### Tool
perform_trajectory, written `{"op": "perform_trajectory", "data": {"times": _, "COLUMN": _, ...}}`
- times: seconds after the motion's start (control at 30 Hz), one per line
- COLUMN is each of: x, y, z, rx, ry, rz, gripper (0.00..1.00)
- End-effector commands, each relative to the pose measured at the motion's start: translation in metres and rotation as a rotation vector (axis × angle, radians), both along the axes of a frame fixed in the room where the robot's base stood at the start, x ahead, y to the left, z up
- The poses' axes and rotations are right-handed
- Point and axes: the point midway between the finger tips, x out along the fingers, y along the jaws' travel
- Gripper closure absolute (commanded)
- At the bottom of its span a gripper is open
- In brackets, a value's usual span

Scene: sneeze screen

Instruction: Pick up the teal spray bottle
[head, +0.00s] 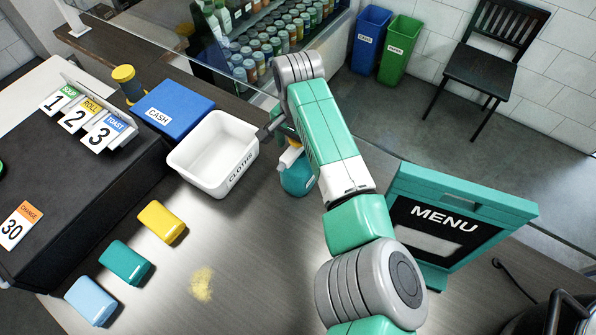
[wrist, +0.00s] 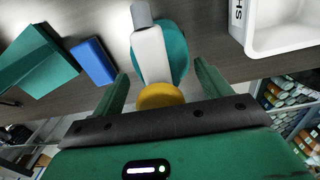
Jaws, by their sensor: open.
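The teal spray bottle (head: 297,175) stands on the counter right of the white cloths bin, partly hidden by my arm. It has a white spray head. In the wrist view the bottle (wrist: 177,52) shows just ahead of my gripper (wrist: 161,72), its white head pointing up the picture. A round yellow part (wrist: 160,96) shows between the fingers at the base of the white head. My gripper is open, with one finger on each side of the white head and no clear contact. In the head view the gripper is mostly hidden behind the arm.
The white cloths bin (head: 196,166) stands close left of the bottle, with a blue cash box (head: 172,110) behind it. A teal menu board (head: 450,222) stands at right. A blue block (wrist: 92,62) lies near the bottle. A clear screen (head: 215,50) stands behind. Yellow crumbs (head: 201,285) lie in front.

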Motion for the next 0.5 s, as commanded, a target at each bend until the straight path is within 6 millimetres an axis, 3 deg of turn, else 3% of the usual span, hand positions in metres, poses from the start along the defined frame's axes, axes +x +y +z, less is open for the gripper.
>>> {"op": "perform_trajectory", "data": {"times": 0.07, "x": 0.0001, "y": 0.0001, "z": 0.0004, "rx": 0.0, "ry": 0.0, "rz": 0.0, "gripper": 0.23}}
{"op": "perform_trajectory", "data": {"times": 0.47, "x": 0.0, "y": 0.0002, "z": 0.0007, "rx": 0.0, "ry": 0.0, "rz": 0.001, "gripper": 1.0}}
{"op": "perform_trajectory", "data": {"times": 0.5, "x": 0.0, "y": 0.0002, "z": 0.0007, "rx": 0.0, "ry": 0.0, "rz": 0.001, "gripper": 1.0}}
